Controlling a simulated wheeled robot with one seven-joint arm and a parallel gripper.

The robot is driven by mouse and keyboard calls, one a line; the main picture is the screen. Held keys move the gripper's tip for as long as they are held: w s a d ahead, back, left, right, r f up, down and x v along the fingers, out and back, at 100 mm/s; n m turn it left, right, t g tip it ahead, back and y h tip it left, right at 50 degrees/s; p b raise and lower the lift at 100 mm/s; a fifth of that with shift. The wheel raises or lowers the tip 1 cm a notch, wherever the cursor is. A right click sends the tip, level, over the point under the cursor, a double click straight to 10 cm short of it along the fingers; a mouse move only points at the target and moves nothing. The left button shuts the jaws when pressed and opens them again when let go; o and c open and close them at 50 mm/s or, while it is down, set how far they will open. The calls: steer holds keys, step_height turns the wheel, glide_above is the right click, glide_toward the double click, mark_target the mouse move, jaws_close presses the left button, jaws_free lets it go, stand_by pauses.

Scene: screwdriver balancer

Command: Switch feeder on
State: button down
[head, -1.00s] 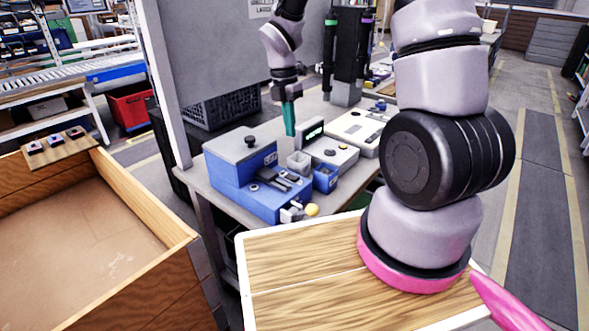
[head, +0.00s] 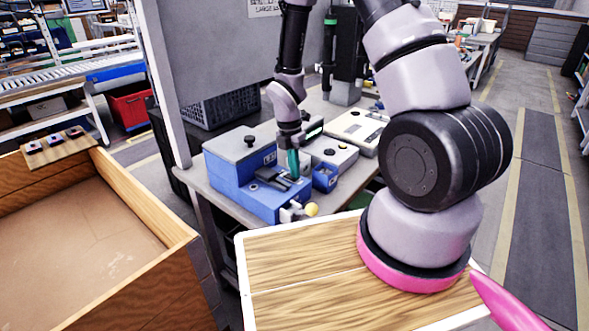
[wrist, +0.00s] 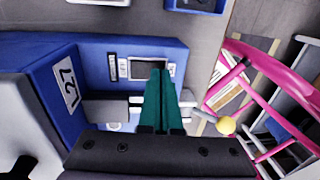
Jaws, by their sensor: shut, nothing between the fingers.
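The blue feeder (head: 231,178) with an L27 label stands at the front corner of the grey workbench. It has a grey lid with a black knob and a lower front part with a dark panel. In the wrist view the feeder (wrist: 72,52) shows a recessed dark rectangle (wrist: 135,68) with small white labels beside it. My gripper (head: 294,176) has teal fingers, shut and empty, pointing down over the lower part. In the wrist view the fingertips (wrist: 160,72) overlap the rectangle's edge. I cannot tell whether they touch it, nor the switch's state.
A yellow knob (head: 312,209) sticks out at the feeder's front. A small blue bin (head: 326,178) and a white device with a black knob (head: 334,151) stand close on the right. A grey panel (head: 208,62) rises behind. A wooden bin (head: 140,205) is at left.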

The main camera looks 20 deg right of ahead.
steer(key=shift+s+f, duration=0.1)
steer(key=shift+f, duration=0.05)
stand_by(0.3)
steer(key=shift+w+a+r, duration=0.25)
steer(key=shift+w+a, duration=0.15)
steer(key=shift+w, duration=0.25)
steer(key=shift+r, duration=0.1)
